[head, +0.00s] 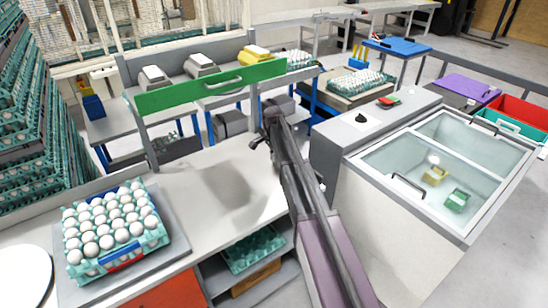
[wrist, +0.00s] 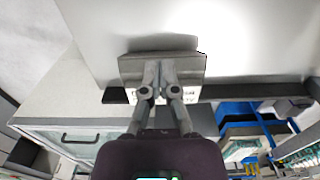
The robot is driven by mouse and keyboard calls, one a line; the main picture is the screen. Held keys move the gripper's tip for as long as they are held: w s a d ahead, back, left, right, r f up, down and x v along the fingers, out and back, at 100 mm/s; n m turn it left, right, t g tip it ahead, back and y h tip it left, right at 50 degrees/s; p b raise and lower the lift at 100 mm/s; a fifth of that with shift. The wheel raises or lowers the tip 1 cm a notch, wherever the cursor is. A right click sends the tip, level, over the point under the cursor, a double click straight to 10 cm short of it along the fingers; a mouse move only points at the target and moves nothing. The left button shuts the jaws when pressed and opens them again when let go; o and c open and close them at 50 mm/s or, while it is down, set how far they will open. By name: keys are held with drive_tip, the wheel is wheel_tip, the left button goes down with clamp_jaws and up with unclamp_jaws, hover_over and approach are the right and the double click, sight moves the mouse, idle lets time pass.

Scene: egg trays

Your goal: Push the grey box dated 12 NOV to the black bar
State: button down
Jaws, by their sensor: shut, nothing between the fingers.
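A grey box (wrist: 190,66) lies on the white table just beyond my fingertips in the wrist view. Its label is mostly covered by my fingers, so I cannot read the date. My gripper (wrist: 159,72) is shut and empty, with its fingertips against or very close to the box's near face. The black bar (wrist: 235,92) runs across the wrist view beside the box; whether they touch is unclear. In the head view my gripper (head: 270,128) is at the table's far right corner, partly hiding a grey box (head: 281,103).
An egg tray (head: 118,262) full of white eggs stands at the left of the white table (head: 225,190). The table's middle is clear. A glass-topped chest (head: 345,150) stands close on the right. A green panel (head: 212,88) stands behind the table.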

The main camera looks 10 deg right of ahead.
drive_tip(key=shift+r, duration=0.35)
drive_tip(key=shift+s, duration=0.1)
idle(0.3)
drive_tip(key=s+d+n, duration=0.2)
drive_tip(key=s+n, duration=1)
drive_tip(key=s, duration=2.1)
drive_tip(key=shift+s+d, duration=0.4)
